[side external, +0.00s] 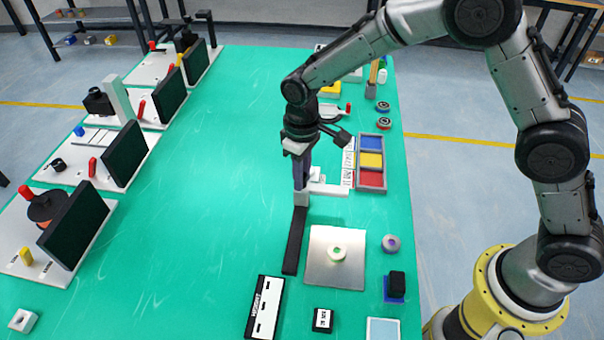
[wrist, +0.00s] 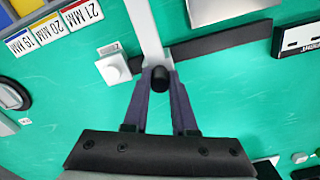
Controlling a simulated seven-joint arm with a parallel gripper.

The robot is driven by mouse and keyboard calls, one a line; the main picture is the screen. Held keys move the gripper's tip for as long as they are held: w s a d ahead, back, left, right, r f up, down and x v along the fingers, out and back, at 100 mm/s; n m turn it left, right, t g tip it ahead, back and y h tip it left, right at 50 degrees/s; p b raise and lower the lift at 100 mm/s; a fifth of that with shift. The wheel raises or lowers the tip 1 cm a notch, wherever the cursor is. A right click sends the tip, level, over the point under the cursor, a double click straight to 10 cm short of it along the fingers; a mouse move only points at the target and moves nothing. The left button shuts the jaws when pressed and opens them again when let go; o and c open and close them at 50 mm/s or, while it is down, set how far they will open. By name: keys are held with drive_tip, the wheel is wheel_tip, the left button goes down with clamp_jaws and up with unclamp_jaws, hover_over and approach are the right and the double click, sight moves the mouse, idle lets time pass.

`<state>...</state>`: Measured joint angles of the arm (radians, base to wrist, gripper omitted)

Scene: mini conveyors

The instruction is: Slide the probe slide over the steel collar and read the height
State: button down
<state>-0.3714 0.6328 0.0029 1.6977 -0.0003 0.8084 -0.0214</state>
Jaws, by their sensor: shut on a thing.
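The steel collar (side external: 336,251) is a small pale ring lying on a square metal plate (side external: 322,275). The probe slide shows as a light block (side external: 301,199) on a dark rail (side external: 294,245), with a white arm (side external: 330,189) reaching right, beyond the plate's far edge and apart from the collar. My gripper (side external: 301,186) is over the slide, its fingers shut on the slide's dark knob (wrist: 160,77). The wrist view shows the white arm (wrist: 147,32), the rail (wrist: 215,42) and the plate's edge (wrist: 230,9); the collar is out of that view.
Beside the slide is a small white block (wrist: 113,69). Millimetre cards (wrist: 80,14) and a tray with blue, yellow and red compartments (side external: 358,164) stand right of my gripper.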

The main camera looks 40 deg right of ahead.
idle(0.9)
drive_tip(key=s+a, duration=0.9)
drive_tip(key=shift+s+a, duration=0.25)
drive_tip(key=shift+a, duration=0.1)
drive_tip(key=c, duration=0.7)
unclamp_jaws()
drive_tip(key=shift+r, duration=0.1)
drive_tip(key=shift+r, duration=0.35)
wheel_tip(320, 180, up, 13)
